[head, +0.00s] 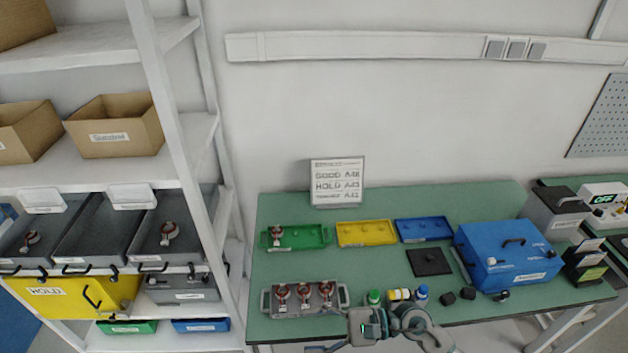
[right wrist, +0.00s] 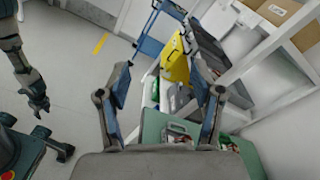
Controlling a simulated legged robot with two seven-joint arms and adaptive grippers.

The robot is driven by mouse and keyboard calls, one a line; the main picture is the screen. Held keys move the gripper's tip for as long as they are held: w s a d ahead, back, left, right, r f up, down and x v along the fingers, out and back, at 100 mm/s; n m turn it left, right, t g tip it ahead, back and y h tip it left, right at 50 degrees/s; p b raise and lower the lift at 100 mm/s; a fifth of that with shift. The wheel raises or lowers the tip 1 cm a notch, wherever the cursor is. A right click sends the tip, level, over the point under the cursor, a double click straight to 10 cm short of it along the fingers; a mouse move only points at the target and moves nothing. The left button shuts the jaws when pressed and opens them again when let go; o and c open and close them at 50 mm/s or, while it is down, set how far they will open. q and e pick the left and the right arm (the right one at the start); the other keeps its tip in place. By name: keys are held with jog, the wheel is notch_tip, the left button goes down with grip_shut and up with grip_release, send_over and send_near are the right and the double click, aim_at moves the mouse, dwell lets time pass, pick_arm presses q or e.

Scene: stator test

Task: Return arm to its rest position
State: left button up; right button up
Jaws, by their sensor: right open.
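My right gripper (head: 398,326) is at the front edge of the green table (head: 385,272), low in the head view, in front of the bottles. In the right wrist view its two fingers (right wrist: 162,82) stand wide apart with nothing between them. That view looks past the fingers at the table end and the shelf. What looks like my left gripper (right wrist: 38,103) hangs at the left of the right wrist view, away from the table; its jaws are too small to read. It is not in the head view.
A grey tray (head: 264,301) holds several stators beside my right gripper. Small bottles (head: 421,295) stand just behind it. Green (head: 314,236), yellow (head: 366,233) and blue (head: 424,230) trays, a blue box (head: 506,256) and a sign (head: 337,182) stand farther back. A shelf (head: 186,130) is left.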

jog(key=w+d+r+m+t+y, duration=0.35)
jog(key=r+m+t, duration=0.35)
jog(key=m+t, duration=0.5)
jog(key=w+d+f+m+t+h, duration=0.25)
jog(key=d+m+t+h, duration=0.2)
jog(key=m, duration=0.65)
jog(key=w+d+f+m+t+h, duration=0.2)
jog(key=w+d+m+t+h, duration=0.25)
jog(key=m, duration=0.65)
jog(key=s+d+f+m+g+h, duration=0.2)
jog(key=d+f+m+g+h, duration=0.15)
jog(key=f+m+h, duration=0.4)
jog(key=s+d+f+m+g+h, duration=0.2)
jog(key=d+f+m+h, duration=0.2)
jog(key=f+m, duration=0.55)
jog(key=s+d+f+m+g, duration=0.1)
jog(key=s+f+m+g, duration=0.85)
jog(key=s+f, duration=0.85)
jog(key=s+f+n+g, duration=0.2)
jog(key=s+f+g, duration=0.15)
jog(key=f, duration=1.95)
jog(key=s+d+f, duration=0.2)
jog(key=s+f, duration=1.2)
jog(key=f, duration=0.1)
jog(key=shift+s+d+f, duration=0.25)
jog(key=shift+s, duration=0.15)
